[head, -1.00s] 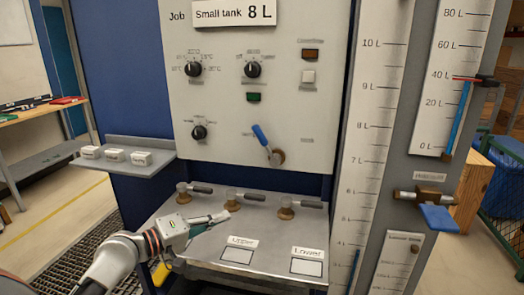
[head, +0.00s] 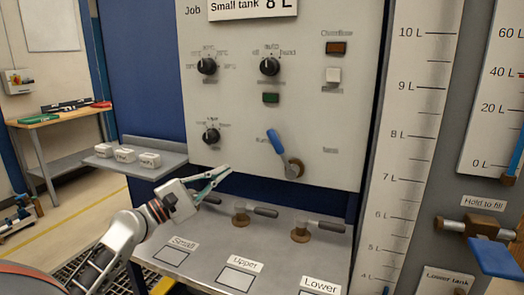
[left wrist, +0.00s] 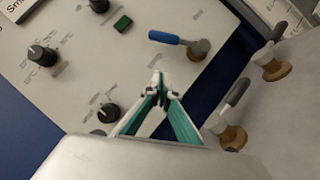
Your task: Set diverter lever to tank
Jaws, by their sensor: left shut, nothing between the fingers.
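The diverter lever with a blue handle (head: 274,141) and a brown pivot (head: 295,169) is on the lower part of the grey panel. Its handle points up and to the left. In the left wrist view the blue handle (left wrist: 164,38) lies beyond my fingertips, apart from them. My left gripper (head: 226,171) is shut and empty, in front of the panel's lower edge, to the left of the lever and a little below its handle. It also shows in the left wrist view (left wrist: 157,82). My right gripper is not in view.
Valves with dark handles (head: 241,215) stand on the metal bench (head: 205,262) below the panel. Black knobs (head: 269,66) are higher on the panel. A grey shelf (head: 135,166) with white blocks is at left. A level scale (head: 405,140) stands at right.

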